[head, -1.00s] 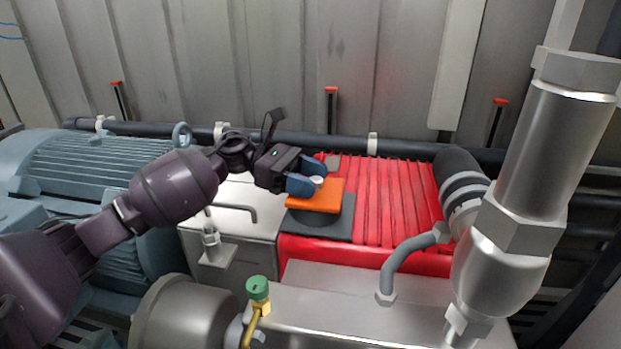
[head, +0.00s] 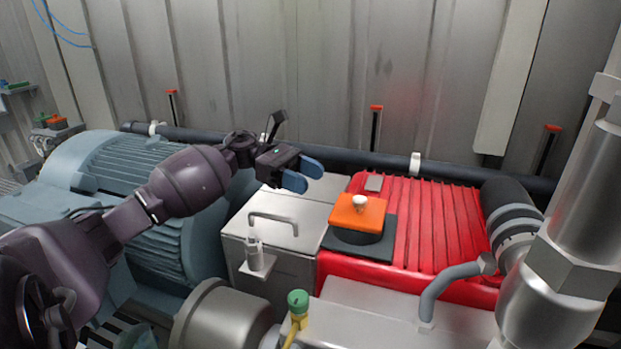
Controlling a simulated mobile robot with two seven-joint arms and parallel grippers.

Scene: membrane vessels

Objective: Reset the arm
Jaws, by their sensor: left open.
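My left arm comes in from the left, over the blue-grey motor. My left gripper (head: 304,175), with blue fingertips, is open and empty. In the picture it is above the silver box (head: 318,215), to the upper left of the orange block (head: 361,215) and apart from it. The orange block has a small white knob (head: 359,202) on top and sits on a dark pad (head: 372,246) on the red ribbed housing (head: 440,225). My right gripper does not show.
A blue-grey motor (head: 150,165) stands at the left. A large silver pipe fitting (head: 565,265) rises at the right. A green-capped valve (head: 298,302) is at the front. A dark pipe (head: 340,155) runs along the corrugated back wall.

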